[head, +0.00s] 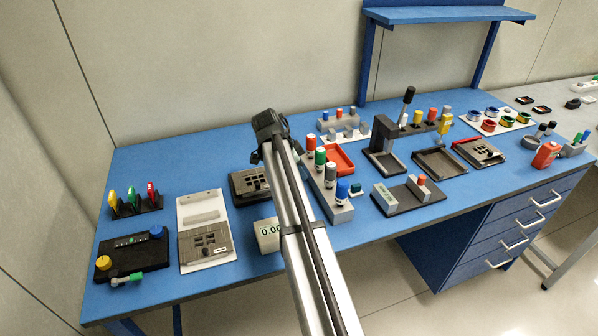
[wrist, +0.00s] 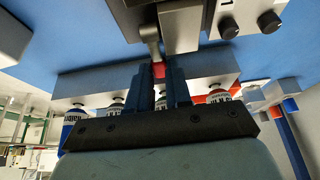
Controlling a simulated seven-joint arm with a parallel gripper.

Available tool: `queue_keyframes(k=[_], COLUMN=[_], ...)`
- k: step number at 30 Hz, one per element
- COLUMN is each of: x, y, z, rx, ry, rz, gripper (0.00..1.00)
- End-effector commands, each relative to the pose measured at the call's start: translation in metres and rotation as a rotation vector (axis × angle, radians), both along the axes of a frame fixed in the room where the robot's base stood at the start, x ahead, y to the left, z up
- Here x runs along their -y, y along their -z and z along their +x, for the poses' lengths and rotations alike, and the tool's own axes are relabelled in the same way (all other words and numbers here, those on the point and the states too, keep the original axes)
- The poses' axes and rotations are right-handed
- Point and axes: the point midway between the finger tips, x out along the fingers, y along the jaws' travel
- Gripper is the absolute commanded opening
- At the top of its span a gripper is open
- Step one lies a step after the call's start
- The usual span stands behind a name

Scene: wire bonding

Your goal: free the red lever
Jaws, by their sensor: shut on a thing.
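The red lever (wrist: 159,70) shows in the wrist view as a small red end on a grey metal arm (wrist: 149,36) that runs up to a dark grey device (wrist: 180,22). My gripper (wrist: 159,77) has its two dark fingers closed on the red end, one on each side. The fingers hide most of the red part. In the head view my own arm blocks the middle of the bench, and I cannot make out the lever or the gripper there.
A grey rack with several capped bottles (head: 330,185) stands close beside the gripper and also shows in the wrist view (wrist: 85,85). A display box (head: 267,235) is partly behind my arm. Bare blue bench (head: 150,160) lies at the back left.

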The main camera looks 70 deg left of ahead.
Motion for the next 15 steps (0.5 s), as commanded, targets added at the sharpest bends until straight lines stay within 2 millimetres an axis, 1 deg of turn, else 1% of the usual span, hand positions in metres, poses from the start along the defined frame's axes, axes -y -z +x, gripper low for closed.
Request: queue_keyframes(k=[5,15], x=[0.000,0.000], y=[-0.004,-0.011], z=[-0.005,-0.014], rx=[0.100,0.362], ry=[-0.003,-0.003], rz=[0.001,0.001], gripper=[0.00,0.00])
